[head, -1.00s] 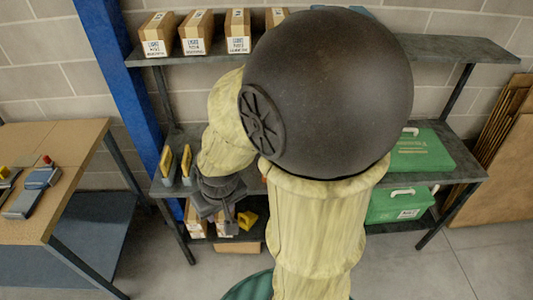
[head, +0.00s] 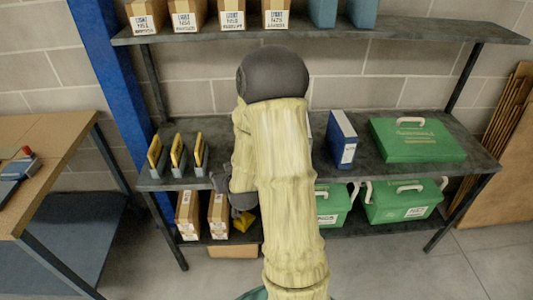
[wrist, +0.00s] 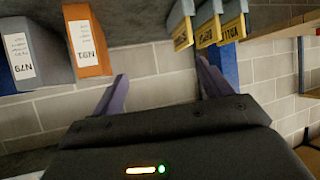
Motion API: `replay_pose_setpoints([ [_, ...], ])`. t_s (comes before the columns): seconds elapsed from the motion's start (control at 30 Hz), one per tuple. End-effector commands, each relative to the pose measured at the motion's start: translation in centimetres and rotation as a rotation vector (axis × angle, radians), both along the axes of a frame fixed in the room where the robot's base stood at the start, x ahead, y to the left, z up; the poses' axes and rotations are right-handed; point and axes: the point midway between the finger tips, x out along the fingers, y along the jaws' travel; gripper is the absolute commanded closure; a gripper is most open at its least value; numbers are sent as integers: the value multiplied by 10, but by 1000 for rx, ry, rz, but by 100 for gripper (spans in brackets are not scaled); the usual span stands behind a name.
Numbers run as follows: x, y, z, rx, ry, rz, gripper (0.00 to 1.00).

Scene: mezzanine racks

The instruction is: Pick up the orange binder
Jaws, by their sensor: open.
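The orange binder (wrist: 88,38) stands on the shelf in the upper left of the wrist view, its white label facing me. In the head view it cannot be seen; my arm covers that part of the shelf. My gripper (wrist: 162,87) is open and empty, its two fingers spread in front of the wall. The binder is above and left of the fingers in the wrist view, apart from them. In the head view my gripper (head: 221,180) is mostly hidden by my arm, at the middle shelf's front edge.
The middle shelf (head: 370,175) also holds a blue binder (head: 341,138) and a green case (head: 417,140). A blue post (head: 112,100) rises at left.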

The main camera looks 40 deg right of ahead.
Motion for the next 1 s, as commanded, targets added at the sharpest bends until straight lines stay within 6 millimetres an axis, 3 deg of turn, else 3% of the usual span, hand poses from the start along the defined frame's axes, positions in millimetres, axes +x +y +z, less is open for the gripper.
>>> replay_pose_setpoints([
  [0.03,2,-15,-24,-10,-46,-38,22],
  [0.1,4,-33,-37,-34,-122,-85,22],
  [0.3,-7,-86,-69,-122,-327,-245,22],
  [0.43,-20,-111,-80,-176,-422,-335,22],
  [0.6,-29,-122,-79,-210,-473,-382,22],
  [1.0,-26,-125,-76,-211,-475,-381,22],
])
